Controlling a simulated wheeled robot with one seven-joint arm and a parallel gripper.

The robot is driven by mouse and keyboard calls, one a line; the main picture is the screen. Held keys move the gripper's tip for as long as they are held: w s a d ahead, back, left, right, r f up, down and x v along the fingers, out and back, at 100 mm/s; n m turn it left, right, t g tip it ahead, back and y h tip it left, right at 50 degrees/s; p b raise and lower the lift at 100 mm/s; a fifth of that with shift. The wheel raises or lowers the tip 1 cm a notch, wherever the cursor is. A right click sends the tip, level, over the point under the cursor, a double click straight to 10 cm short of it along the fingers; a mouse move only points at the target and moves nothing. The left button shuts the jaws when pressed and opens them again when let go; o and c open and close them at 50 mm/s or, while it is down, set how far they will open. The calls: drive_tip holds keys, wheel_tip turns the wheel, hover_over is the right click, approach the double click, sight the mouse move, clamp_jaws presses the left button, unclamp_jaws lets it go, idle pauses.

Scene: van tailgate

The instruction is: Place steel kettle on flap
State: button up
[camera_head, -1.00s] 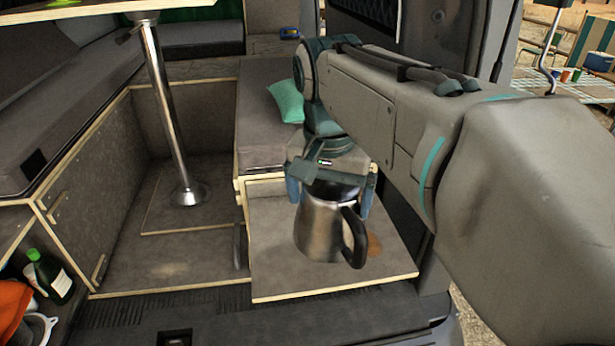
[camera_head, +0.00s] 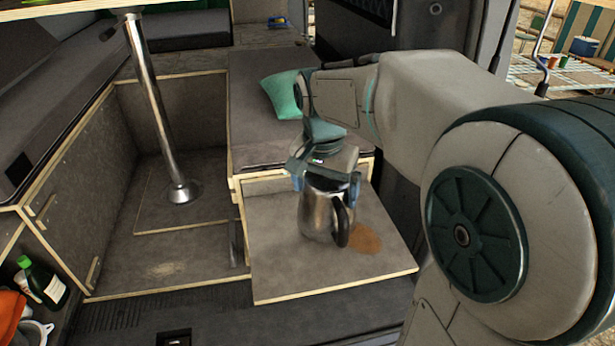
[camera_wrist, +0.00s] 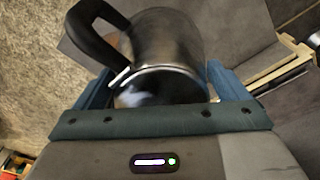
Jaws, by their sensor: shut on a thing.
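The steel kettle (camera_head: 316,216) has a shiny body and a black handle. It is upright over the middle of the flap (camera_head: 285,277), a grey board with pale wooden edges; I cannot tell whether its base touches the board. My gripper (camera_head: 326,184) is above the kettle, with its fingers shut on either side of the upper body. In the wrist view the kettle (camera_wrist: 168,50) sits between the two blue fingers, its handle pointing to the upper left. Part of the kettle's top is hidden by my gripper.
A brown stain (camera_head: 367,238) marks the flap right of the kettle. A green cushion (camera_head: 284,94) lies on the bench behind. A metal table post (camera_head: 160,110) stands to the left. A green bottle (camera_head: 42,283) is at the lower left. The flap's front left is clear.

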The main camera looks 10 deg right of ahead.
drive_tip(key=shift+w+a+f, duration=0.15)
drive_tip(key=shift+w+f, duration=0.2)
drive_tip(key=shift+f, duration=1.9)
drive_tip(key=shift+f, duration=0.15)
drive_tip(key=o, duration=1.3)
